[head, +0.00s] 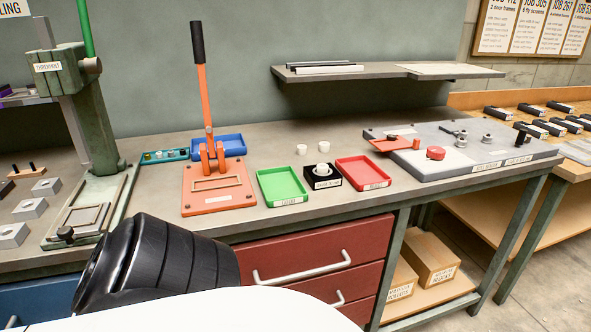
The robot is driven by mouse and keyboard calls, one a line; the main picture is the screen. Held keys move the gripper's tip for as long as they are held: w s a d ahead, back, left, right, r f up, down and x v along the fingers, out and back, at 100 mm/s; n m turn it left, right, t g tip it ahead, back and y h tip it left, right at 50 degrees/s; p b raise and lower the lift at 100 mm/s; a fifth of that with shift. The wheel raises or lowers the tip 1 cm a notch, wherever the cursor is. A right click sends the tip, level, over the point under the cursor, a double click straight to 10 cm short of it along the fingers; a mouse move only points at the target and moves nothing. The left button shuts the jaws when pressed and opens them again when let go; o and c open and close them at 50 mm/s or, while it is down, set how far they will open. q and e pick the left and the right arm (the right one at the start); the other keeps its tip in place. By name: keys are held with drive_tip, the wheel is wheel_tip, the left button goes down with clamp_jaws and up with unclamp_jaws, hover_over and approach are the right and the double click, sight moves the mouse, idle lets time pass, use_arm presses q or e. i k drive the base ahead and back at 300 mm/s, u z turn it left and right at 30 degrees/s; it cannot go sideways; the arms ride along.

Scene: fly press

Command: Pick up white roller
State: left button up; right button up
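Two small white rollers stand on the grey bench behind the trays, one on the left (301,150) and one on the right (323,146). Another white round piece (322,169) sits in a black block (309,182) with a label on its front. The block stands between the green tray (265,198) and the red tray (380,182). Neither of my grippers shows. A black ribbed part of my own arm and a white part of my body fill the lower left and bottom of the view.
An orange lever press (183,207) with a tall handle stands left of the green tray, a blue tray (231,139) behind it. A green press (101,130) stands farther left. A grey fixture board (455,168) lies right. A shelf (385,74) overhangs the bench's back.

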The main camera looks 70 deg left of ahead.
sight(323, 169)
drive_tip(key=u, duration=1.7)
